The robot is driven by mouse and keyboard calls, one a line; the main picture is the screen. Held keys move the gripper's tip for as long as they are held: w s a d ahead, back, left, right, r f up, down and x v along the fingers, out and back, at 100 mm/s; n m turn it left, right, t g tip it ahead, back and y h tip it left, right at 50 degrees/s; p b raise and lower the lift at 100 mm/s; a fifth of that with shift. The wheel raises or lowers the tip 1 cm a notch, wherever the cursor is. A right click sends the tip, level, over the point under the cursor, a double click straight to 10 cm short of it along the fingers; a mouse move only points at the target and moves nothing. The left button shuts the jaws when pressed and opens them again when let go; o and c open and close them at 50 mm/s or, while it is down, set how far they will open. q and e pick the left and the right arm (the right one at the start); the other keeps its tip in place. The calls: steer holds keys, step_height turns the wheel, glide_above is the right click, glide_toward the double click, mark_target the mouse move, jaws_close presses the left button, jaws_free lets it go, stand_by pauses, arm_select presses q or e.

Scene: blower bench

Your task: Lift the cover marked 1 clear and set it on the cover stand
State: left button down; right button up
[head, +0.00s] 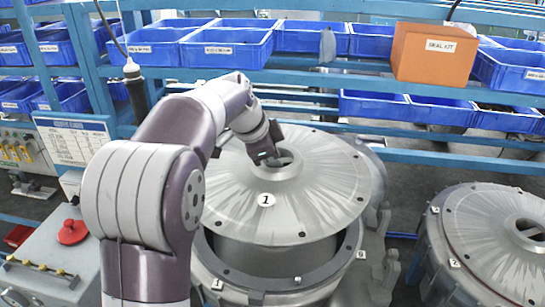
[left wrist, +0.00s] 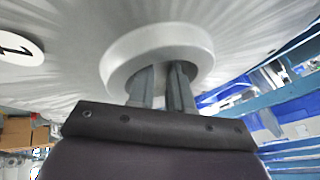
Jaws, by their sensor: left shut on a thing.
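The grey round cover marked 1 (head: 325,195) hangs above its round housing (head: 322,276), with a dark gap between them at the front. My left gripper (head: 272,160) is shut on the raised collar around the cover's centre hole. In the left wrist view, the two fingers (left wrist: 161,88) reach into the ring-shaped collar (left wrist: 128,50), and the cover's 1 label (left wrist: 17,47) shows at the left. My right gripper is not in view. I cannot make out a cover stand in either view.
A second cover marked 2 (head: 490,235) sits on a housing at the right. A blue shelf with bins (head: 226,50) and an orange seal kit box (head: 433,54) stands behind.

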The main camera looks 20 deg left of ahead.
arm_select(q)
steer(key=shift+r+p, duration=1.05)
steer(key=shift+r, duration=0.5)
steer(key=shift+r+p, duration=1.1)
steer(key=shift+r, duration=0.05)
steer(key=shift+f, duration=0.1)
